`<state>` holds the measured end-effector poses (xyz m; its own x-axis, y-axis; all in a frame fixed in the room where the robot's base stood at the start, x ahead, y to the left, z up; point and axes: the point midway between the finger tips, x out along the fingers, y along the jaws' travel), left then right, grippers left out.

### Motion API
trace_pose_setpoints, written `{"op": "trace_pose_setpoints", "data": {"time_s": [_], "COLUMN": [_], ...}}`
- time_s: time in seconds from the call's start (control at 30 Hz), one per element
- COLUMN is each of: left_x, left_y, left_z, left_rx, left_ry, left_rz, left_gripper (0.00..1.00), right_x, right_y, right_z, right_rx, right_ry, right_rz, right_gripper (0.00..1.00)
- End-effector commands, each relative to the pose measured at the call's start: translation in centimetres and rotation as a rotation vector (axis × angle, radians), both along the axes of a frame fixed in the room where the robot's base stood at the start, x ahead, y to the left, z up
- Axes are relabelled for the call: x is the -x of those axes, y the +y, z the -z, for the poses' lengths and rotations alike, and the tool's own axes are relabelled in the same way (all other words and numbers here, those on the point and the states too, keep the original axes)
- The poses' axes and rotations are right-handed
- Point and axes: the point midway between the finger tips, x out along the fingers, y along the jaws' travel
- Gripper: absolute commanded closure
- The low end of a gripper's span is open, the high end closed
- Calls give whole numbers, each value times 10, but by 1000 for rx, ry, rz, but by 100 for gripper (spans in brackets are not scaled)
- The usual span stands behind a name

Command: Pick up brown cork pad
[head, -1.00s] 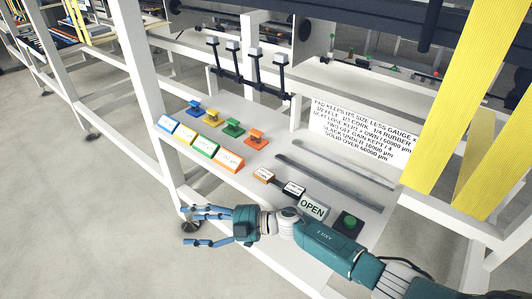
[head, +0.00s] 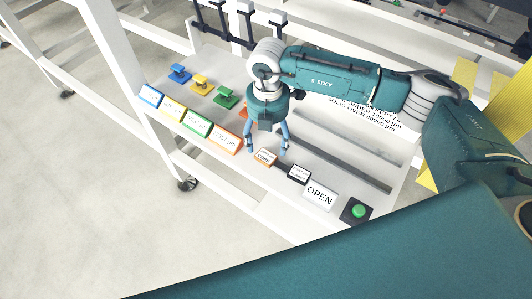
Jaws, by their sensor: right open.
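A small brown-edged block (head: 265,158) with a white face that seems to read CORK sits on the white shelf's front edge. I cannot tell a separate brown cork pad apart; my gripper and arm cover the shelf just behind the block. My right gripper (head: 267,146) points down with its blue fingers spread, just behind and above the block. It is open and nothing shows between the fingers. My left gripper is not in view.
Blue, yellow, green and orange wedge signs (head: 196,124) line the front edge, with coloured pedestals (head: 225,96) behind. To the right are a black-edged block (head: 299,173), an OPEN sign (head: 320,195) and a green button (head: 358,211). Metal rails (head: 346,165) lie behind.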

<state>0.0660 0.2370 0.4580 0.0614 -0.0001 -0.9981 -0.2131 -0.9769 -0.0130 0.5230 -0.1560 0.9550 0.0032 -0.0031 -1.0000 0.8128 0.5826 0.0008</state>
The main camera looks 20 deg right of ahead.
Motion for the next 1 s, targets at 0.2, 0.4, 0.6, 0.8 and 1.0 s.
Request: {"op": "trace_pose_setpoints", "data": {"time_s": [0.2, 0.4, 0.6, 0.8, 1.0], "left_x": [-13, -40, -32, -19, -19], "left_y": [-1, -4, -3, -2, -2], "left_z": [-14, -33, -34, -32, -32], "left_rx": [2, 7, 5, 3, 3], "left_ry": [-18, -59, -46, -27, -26], "left_rz": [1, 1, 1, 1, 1], "left_gripper": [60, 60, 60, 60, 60], "right_x": [4, 8, 7, 7, 7], "right_y": [3, 7, 7, 7, 7], "right_z": [15, 46, 59, 59, 59], "right_rx": [-1, -2, -3, -3, -3], "right_ry": [3, 4, 0, 0, 0], "right_rz": [-2, -1, -1, -1, -1], "right_gripper": [31, 31, 31, 39, 70]}}
